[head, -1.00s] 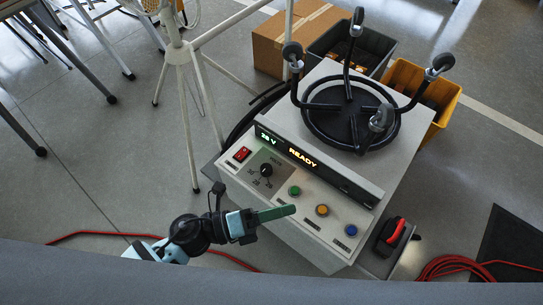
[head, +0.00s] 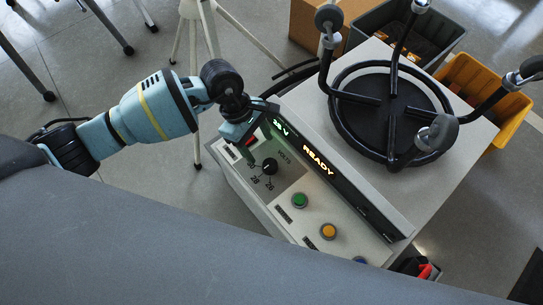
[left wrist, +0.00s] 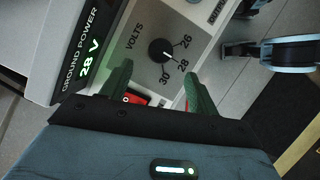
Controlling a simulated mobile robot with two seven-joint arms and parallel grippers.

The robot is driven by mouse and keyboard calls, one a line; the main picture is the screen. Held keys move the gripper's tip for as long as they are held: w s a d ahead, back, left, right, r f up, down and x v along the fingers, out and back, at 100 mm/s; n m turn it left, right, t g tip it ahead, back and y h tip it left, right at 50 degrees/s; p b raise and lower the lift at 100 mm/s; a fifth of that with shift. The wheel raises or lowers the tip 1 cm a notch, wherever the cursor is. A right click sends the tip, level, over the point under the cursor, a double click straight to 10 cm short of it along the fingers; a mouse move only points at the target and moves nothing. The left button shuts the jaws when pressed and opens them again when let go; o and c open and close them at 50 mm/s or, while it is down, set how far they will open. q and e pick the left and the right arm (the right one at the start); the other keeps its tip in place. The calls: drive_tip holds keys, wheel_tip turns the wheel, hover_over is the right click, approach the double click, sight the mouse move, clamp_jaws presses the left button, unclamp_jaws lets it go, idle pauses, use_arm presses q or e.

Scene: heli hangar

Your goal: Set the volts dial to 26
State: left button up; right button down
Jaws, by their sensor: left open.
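The black volts dial (head: 269,167) sits on the light panel of the ground power cart, with its number marks around it. In the left wrist view the dial (left wrist: 162,51) shows marks 26, 28 and 30, and its white pointer line is toward 28. The display (left wrist: 90,58) reads 28 V. My left gripper (head: 254,142) is over the panel's upper left, beside the dial. Its two green fingers (left wrist: 158,88) are open and apart from the dial, with nothing held. The red switch (left wrist: 134,99) shows partly between them. My right gripper is not in view.
A green button (head: 299,200) and an amber button (head: 328,231) lie along the panel past the dial. The lit READY display (head: 318,159) stands behind them. Bins stand behind.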

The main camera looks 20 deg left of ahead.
sight(269, 164)
use_arm(q)
drive_tip(key=shift+s+d+f, duration=0.15)
drive_tip(key=shift+f, duration=0.25)
drive_tip(key=b+x, duration=0.1)
drive_tip(key=x, duration=0.5)
drive_tip(key=shift+r, duration=0.1)
drive_tip(key=shift+d+f+b, duration=0.25)
drive_tip(key=shift+f+b, duration=0.05)
drive_tip(key=shift+f, duration=0.15)
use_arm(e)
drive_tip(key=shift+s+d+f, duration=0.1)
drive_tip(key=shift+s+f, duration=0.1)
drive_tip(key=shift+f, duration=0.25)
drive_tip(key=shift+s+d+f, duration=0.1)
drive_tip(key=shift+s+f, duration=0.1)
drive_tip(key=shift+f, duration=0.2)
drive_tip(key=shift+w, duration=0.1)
